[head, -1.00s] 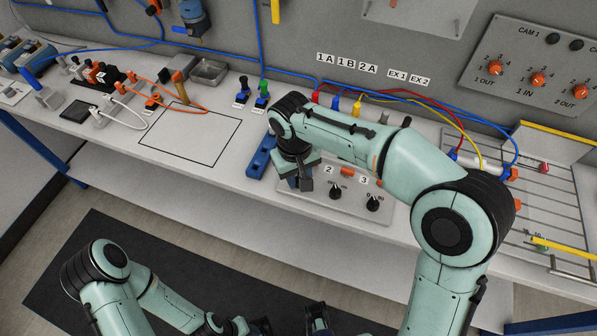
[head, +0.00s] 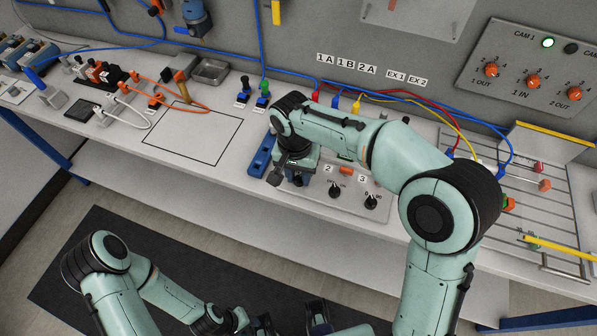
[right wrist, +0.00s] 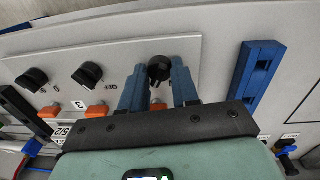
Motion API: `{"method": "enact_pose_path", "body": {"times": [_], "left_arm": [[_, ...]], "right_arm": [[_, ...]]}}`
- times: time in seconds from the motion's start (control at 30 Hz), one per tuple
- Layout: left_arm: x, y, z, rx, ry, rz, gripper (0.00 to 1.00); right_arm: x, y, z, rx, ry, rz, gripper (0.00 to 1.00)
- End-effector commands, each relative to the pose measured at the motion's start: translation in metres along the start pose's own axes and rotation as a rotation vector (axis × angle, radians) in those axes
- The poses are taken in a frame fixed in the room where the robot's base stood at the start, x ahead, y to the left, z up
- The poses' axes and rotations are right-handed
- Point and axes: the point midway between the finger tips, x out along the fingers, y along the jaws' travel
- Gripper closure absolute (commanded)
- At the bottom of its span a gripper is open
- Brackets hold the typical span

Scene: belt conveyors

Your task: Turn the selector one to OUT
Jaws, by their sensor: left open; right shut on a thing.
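The control panel (head: 320,200) is a pale plate on the bench with black selector knobs. Selector one (right wrist: 159,69) is the black knob between my right gripper's blue fingers in the right wrist view. My right gripper (right wrist: 158,85) is shut on it. In the head view my right gripper (head: 297,178) is over the panel's left end, and my wrist hides most of this knob and its markings. I cannot read which position it points to. My left gripper (head: 291,322) is open and empty at the bottom of the head view, below the bench edge and away from the panel.
Two more black knobs, selector 2 (head: 335,190) and selector 3 (head: 370,202), stand to the right. A blue block (head: 262,157) lies just left of the panel. A wall panel (head: 530,70) has orange dials. A wire rack (head: 560,215) stands at the right.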

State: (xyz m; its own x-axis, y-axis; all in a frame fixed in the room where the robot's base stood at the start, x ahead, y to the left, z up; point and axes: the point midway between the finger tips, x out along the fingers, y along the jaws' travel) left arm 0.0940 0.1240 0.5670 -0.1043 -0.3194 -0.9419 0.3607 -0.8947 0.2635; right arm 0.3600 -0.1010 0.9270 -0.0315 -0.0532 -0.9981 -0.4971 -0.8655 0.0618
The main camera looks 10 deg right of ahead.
Motion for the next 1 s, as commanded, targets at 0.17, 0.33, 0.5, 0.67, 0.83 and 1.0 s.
{"method": "enact_pose_path", "body": {"times": [0.17, 0.33, 0.5, 0.67, 0.83, 1.0], "left_arm": [[-0.0007, 0.0003, 0.0000, 0.000, 0.000, 0.000, 0.57], [-0.0007, 0.0003, 0.0000, 0.000, 0.000, 0.000, 0.57], [-0.0007, 0.0003, 0.0000, 0.000, 0.000, 0.000, 0.57], [-0.0007, 0.0003, 0.0000, 0.000, 0.000, 0.000, 0.57], [-0.0006, 0.0002, -0.0001, 0.000, 0.000, 0.000, 0.57], [-0.0017, 0.0007, -0.0002, 0.000, 0.001, 0.000, 0.57]], "right_arm": [[-0.0014, -0.0001, -0.0010, 0.023, 0.002, -0.002, 1.00], [-0.0013, -0.0001, -0.0011, 0.026, 0.002, -0.003, 1.00], [-0.0014, -0.0001, -0.0011, 0.026, 0.002, -0.003, 1.00], [-0.0011, 0.0000, -0.0009, 0.025, 0.001, -0.002, 0.45], [-0.0006, 0.0000, -0.0006, 0.024, 0.000, -0.001, 0.45], [-0.0066, -0.0004, -0.0007, 0.024, 0.001, -0.002, 0.45]]}}
